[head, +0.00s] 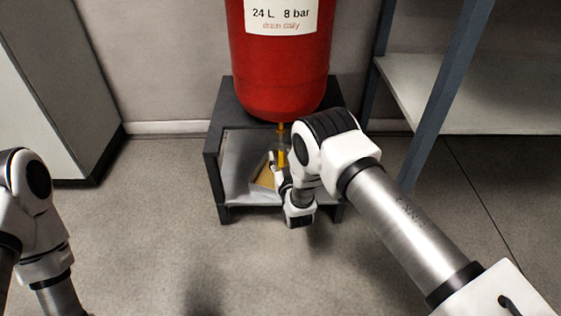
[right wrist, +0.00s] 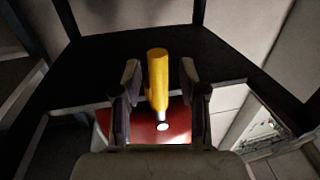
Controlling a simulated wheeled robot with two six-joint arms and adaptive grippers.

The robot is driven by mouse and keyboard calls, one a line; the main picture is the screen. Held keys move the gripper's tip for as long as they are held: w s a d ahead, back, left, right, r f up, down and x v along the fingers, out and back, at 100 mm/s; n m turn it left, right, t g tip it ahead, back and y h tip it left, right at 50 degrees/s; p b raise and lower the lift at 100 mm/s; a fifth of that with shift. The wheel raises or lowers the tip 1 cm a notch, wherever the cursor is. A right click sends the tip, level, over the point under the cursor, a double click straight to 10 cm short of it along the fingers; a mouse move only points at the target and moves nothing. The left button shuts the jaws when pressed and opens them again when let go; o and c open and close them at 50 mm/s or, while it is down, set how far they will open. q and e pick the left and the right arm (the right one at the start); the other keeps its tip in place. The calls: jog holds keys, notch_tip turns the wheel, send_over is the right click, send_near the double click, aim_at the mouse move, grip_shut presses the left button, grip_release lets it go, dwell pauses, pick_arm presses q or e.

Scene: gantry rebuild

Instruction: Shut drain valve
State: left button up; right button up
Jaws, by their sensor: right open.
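The red tank (head: 281,65) stands on a dark stand (head: 213,160). Under its bottom is the drain valve, with a yellow lever (head: 283,156) partly hidden by my right gripper. In the right wrist view the yellow lever (right wrist: 158,75) lies lengthwise between the two fingers. My right gripper (head: 279,172) is at the valve below the tank. It is open, and in the right wrist view (right wrist: 160,80) gaps show on both sides of the lever. My left arm shows at the left of the head view, but its gripper is out of the picture.
A tan, pale-edged thing (head: 265,180) lies inside the stand below the valve. A grey cabinet (head: 60,90) stands at left. A shelf rack (head: 440,120) with a blue-grey post (head: 446,90) is at right. The floor in front is clear.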

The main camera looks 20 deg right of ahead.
grip_shut()
jog(key=shift+d, duration=0.1)
jog(key=s+d+r+n+g+h+p, duration=0.1)
jog(key=d+r+n+p, duration=0.4)
jog(key=n+p, duration=0.7)
jog(key=shift+s+d+r+n+g+h+p, duration=0.35)
jog(key=shift+n+g+h, duration=0.55)
jog(key=shift+n, duration=1)
jog(key=shift+a+r, duration=0.1)
grip_release()
